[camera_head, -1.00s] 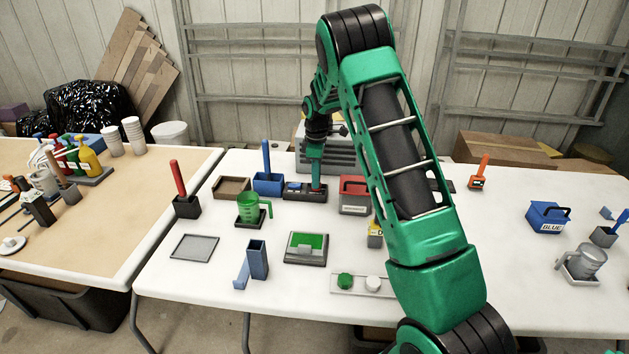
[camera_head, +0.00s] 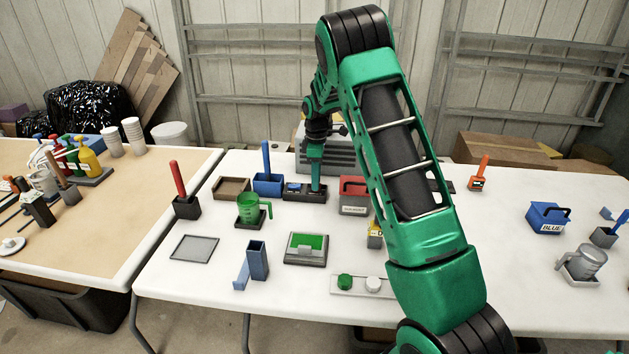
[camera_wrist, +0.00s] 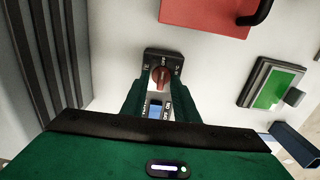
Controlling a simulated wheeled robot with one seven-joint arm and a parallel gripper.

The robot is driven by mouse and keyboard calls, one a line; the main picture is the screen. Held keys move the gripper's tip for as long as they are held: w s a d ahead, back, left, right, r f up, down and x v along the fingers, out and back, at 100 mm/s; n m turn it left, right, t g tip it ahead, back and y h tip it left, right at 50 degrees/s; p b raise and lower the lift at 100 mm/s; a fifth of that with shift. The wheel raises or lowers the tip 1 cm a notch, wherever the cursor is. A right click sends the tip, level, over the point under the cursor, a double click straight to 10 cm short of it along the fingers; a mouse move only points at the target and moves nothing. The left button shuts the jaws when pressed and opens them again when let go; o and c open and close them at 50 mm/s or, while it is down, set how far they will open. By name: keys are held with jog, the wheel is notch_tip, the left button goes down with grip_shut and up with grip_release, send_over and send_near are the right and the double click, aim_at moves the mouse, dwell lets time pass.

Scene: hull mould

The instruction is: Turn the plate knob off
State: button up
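The plate knob, a red knob (camera_wrist: 161,77), sits on a dark control box with white markings; its box (camera_wrist: 160,56) also shows in the head view (camera_head: 300,195), near the back of the white table. My gripper (camera_wrist: 164,78) points down at the box, with one green finger on each side of the knob. The fingers stand apart; I cannot tell whether either one touches the knob. A blue part of the box shows between the fingers. In the head view my gripper (camera_head: 316,187) covers part of the box, and the knob cannot be made out.
A red-lidded box (camera_head: 354,194) stands close right of the control box. A blue holder (camera_head: 267,183) is close on the left. A grey ribbed unit (camera_head: 340,157) stands behind. A green-topped plate (camera_head: 306,247) and a green jug (camera_head: 250,208) are in front.

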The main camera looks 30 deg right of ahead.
notch_tip(320, 180, up, 11)
jog(key=shift+f, duration=0.15)
dwell(0.7)
jog(key=s+r+m, duration=0.3)
jog(key=s+m, duration=0.1)
jog(key=s, duration=0.7)
jog(key=s+d+r+m, duration=0.1)
jog(key=s+r+m, duration=0.3)
jog(key=s, duration=0.7)
jog(key=s+r+m, duration=0.2)
jog(key=s+m, duration=0.3)
jog(key=s, duration=0.7)
jog(key=s+a+f+m, duration=0.1)
jog(key=s+f+m, duration=0.1)
jog(key=s, duration=0.5)
jog(key=s+a+f+m, duration=0.1)
jog(key=s+f+m, duration=0.1)
jog(key=s, duration=0.5)
jog(key=shift+f+m, duration=0.2)
jog(key=shift+m, duration=0.2)
